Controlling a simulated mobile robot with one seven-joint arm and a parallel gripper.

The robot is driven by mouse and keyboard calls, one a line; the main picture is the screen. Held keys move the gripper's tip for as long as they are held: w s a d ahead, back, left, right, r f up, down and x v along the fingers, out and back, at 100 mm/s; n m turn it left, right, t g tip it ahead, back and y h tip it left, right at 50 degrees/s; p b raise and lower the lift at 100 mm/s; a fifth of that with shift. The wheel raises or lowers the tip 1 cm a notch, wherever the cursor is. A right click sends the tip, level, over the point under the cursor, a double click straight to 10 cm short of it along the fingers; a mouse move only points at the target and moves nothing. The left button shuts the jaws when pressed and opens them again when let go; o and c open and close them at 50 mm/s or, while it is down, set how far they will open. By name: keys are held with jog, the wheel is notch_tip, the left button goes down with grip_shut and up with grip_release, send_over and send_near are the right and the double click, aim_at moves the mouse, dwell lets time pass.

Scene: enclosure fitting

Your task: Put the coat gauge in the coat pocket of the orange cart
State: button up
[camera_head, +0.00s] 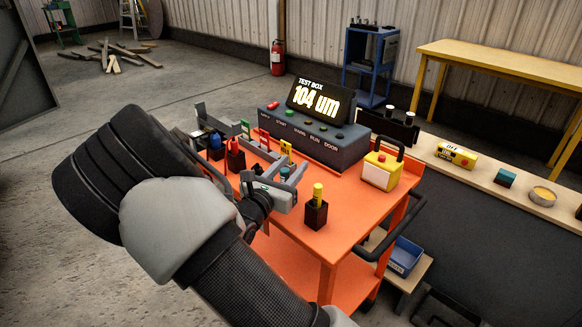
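The orange cart (345,238) stands in the middle of the view. A dark square pocket (316,215) near its front edge holds an upright yellow item (318,192). Another dark pocket (236,160) with a red item stands farther back at left. I cannot read which pocket is the coat pocket, nor tell for certain which item is the coat gauge. My gripper (282,184) is over the cart's left part, beside a small dark teal-topped item (284,174). My arm hides part of the cart, and whether the fingers hold anything is unclear.
A test box (318,134) reading "104 um" stands at the cart's back. A yellow box with a handle (381,171) sits at right. A bench (480,180) behind carries a yellow device (456,154) and small parts. A blue bin (404,257) is low at right.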

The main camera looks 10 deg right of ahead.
jog(key=p+v, duration=0.2)
jog(key=v, duration=1)
